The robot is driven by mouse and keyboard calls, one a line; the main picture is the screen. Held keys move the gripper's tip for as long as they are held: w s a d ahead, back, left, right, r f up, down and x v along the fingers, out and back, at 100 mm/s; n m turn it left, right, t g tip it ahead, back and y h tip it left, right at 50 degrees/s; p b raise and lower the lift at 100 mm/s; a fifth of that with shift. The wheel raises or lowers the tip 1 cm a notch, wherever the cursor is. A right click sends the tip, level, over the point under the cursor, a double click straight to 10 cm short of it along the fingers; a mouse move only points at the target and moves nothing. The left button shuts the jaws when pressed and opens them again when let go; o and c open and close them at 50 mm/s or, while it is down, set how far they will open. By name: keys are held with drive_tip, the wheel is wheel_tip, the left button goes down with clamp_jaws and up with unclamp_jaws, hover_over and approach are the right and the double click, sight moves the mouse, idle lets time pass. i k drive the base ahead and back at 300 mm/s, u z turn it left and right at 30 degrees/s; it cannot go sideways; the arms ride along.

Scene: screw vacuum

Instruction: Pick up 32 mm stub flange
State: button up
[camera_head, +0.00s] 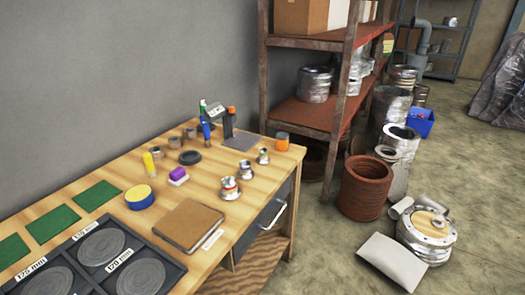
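Several small metal fittings stand on the wooden workbench (170,228). A larger silver one with reddish marks (229,189) stands near the front right, and a smaller silver one (262,157) is behind it. Dull brownish cylindrical pieces (175,142) stand further back on the left. Any of these could be a stub flange; they are too small for me to tell which is 32 mm. All look upright. My gripper is not in view.
A brown notebook (188,224), a yellow-and-blue roll (139,197), an orange-topped upright device (229,121) and a black tray with round discs (101,247) share the bench. A rusty shelf (310,116) stands behind. Floor right holds metal parts (427,233).

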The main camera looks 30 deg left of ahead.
sight(262, 160)
drive_tip(key=u, duration=0.3)
drive_tip(key=i, duration=1.45)
drive_tip(key=u, duration=0.25)
